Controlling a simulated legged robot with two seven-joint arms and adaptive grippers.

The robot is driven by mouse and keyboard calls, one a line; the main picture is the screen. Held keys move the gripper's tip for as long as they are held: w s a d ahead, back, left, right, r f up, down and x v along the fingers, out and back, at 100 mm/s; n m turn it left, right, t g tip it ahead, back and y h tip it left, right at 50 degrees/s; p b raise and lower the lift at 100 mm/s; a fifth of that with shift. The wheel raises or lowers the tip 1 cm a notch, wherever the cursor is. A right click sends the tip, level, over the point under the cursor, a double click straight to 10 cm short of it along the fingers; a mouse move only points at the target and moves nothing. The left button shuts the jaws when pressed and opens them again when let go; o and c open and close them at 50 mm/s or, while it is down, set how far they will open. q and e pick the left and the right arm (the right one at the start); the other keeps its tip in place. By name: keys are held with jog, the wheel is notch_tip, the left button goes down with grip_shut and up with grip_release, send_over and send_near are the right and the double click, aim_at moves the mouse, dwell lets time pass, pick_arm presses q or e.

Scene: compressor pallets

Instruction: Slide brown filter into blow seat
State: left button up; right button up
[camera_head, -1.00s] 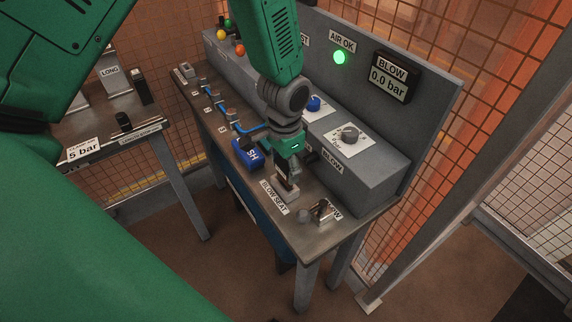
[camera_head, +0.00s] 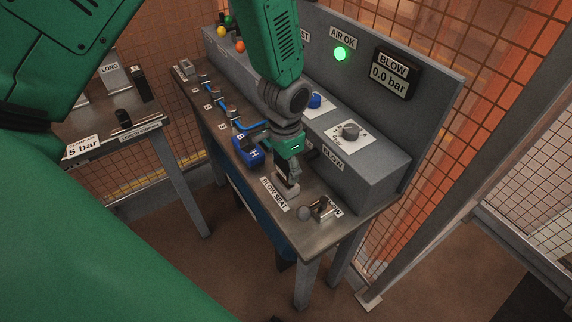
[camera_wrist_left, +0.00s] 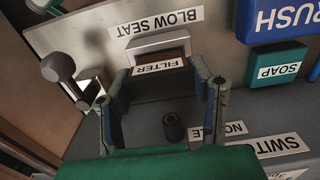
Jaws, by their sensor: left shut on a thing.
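My left gripper (camera_head: 288,178) points down at the blow seat (camera_head: 288,193), a small light block on the bench behind the BLOW SEAT label. In the left wrist view its two fingers (camera_wrist_left: 160,70) are shut on the sides of the brown filter (camera_wrist_left: 178,61), which carries a white FILTER label. The filter is lined up with the pale blow seat (camera_wrist_left: 158,43) and looks at or partly in it; how deep it sits cannot be told. In the head view the filter is mostly hidden by the fingers. My right gripper is not in view.
A lever with a round knob (camera_head: 304,213) stands right of the seat. A blue brush holder (camera_head: 247,150) is to the left. The grey control box (camera_head: 365,165) rises behind. A green AIR OK lamp (camera_head: 341,54) is lit; the BLOW display (camera_head: 390,76) reads 0.0 bar.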

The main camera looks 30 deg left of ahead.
aim_at(285, 166)
pick_arm(q)
jog(key=shift+f+b, duration=0.5)
jog(key=shift+f, duration=0.7)
jog(key=o, duration=1.6)
jog(key=shift+o, duration=0.2)
jog(key=shift+r, duration=0.15)
notch_tip(285, 166, up, 12)
jog(key=shift+f, duration=0.25)
jog(key=shift+w, duration=0.1)
